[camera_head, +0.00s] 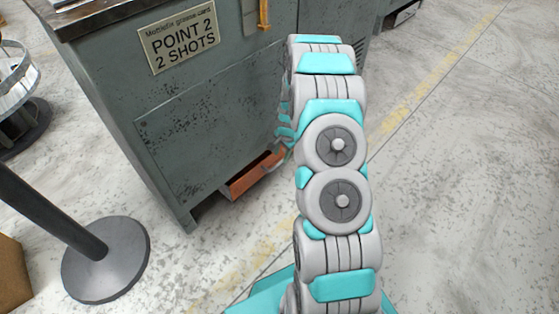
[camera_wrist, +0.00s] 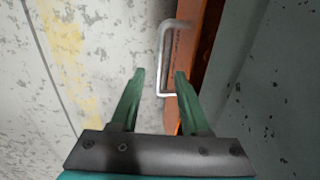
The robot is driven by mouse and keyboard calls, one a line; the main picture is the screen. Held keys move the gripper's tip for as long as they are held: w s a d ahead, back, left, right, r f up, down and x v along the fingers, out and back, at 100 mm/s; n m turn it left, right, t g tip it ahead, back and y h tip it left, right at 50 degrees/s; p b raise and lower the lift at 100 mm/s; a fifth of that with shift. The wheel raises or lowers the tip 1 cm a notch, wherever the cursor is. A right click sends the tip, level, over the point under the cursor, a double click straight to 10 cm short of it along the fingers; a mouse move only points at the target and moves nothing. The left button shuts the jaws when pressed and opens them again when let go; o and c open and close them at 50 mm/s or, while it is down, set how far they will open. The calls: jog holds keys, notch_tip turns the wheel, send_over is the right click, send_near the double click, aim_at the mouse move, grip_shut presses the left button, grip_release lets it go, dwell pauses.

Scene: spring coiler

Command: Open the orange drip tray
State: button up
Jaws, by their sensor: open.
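The orange drip tray (camera_head: 256,176) sits low at the base of the grey-green machine in the head view, its front standing out a little from the cabinet. In the wrist view the orange tray front (camera_wrist: 205,40) runs along the machine's edge, with a pale metal bar handle (camera_wrist: 163,50) on it. My gripper (camera_wrist: 160,74) is open, its two green fingers pointing toward the handle. The handle's near end shows between the fingertips; I cannot tell whether they touch it. In the head view my arm hides the gripper and the tray's right end.
The machine cabinet (camera_head: 190,120) stands behind the tray and carries a "POINT 2 2 SHOTS" sign (camera_head: 180,38). A dark post on a round base (camera_head: 105,262) stands at the left front. A brown box (camera_head: 12,275) is at the lower left. The floor at right is clear.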

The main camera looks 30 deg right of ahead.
aim_at(279, 163)
jog(key=shift+w+a+f, duration=0.1)
jog(key=shift+w+f, duration=0.15)
jog(key=shift+f, duration=0.95)
jog(key=shift+w+a+f, duration=0.1)
jog(key=shift+w+f, duration=0.1)
jog(key=shift+f, duration=0.95)
jog(key=shift+c, duration=0.2)
grip_shut()
